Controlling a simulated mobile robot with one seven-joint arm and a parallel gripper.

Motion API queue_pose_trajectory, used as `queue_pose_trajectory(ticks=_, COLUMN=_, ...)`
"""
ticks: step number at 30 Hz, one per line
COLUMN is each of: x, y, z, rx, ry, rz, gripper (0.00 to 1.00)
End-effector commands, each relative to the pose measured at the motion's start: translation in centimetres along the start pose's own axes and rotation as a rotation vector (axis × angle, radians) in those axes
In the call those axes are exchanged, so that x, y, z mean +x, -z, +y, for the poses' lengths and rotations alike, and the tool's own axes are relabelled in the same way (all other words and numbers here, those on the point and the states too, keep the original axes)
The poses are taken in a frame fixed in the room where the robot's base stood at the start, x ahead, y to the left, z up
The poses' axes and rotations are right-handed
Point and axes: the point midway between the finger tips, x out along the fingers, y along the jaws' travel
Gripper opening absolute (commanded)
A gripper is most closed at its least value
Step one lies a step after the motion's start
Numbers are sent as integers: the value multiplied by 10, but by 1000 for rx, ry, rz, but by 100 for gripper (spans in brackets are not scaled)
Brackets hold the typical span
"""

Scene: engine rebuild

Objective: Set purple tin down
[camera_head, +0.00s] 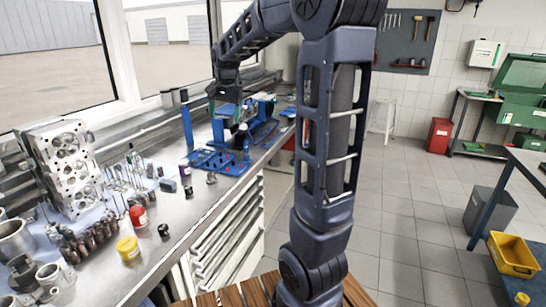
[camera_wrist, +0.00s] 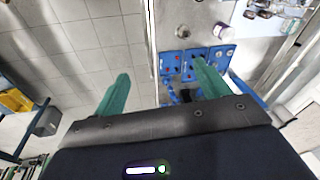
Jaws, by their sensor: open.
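A small purple tin with a pale top (camera_head: 185,170) stands upright on the metal bench, just left of the blue tray. In the wrist view, what looks like the same tin (camera_wrist: 222,29) is near the top, beyond the fingers and apart from them. My gripper (camera_wrist: 162,88) has its two green fingers spread wide with nothing between them. In the head view my gripper (camera_head: 225,106) hangs above the far part of the bench, past the tin; its fingertips are hard to make out there.
The blue tray (camera_head: 222,163) with small parts lies on the metal bench (camera_head: 180,228). A blue stand (camera_head: 262,122) is behind it. A cylinder head (camera_head: 62,165), a red jar (camera_head: 138,217), a yellow tin (camera_head: 128,249) and several engine parts crowd the near left. Bare bench shows along the front edge.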

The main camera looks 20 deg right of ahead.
Motion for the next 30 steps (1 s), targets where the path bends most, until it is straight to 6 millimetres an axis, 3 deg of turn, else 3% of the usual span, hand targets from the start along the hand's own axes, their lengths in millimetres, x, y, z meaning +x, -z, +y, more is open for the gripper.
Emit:
queue_pose_trajectory(ticks=4, x=-19, y=-30, z=40, rx=-90, ry=17, rz=29, gripper=74)
queue_pose_trajectory(ticks=12, x=-36, y=-86, z=105, rx=-258, ry=31, rz=83, gripper=74)
queue_pose_trajectory(ticks=24, x=-26, y=-171, z=191, rx=-503, ry=25, rz=168, gripper=74)
queue_pose_trajectory(ticks=30, x=-15, y=-197, z=215, rx=-583, ry=15, rz=195, gripper=74)
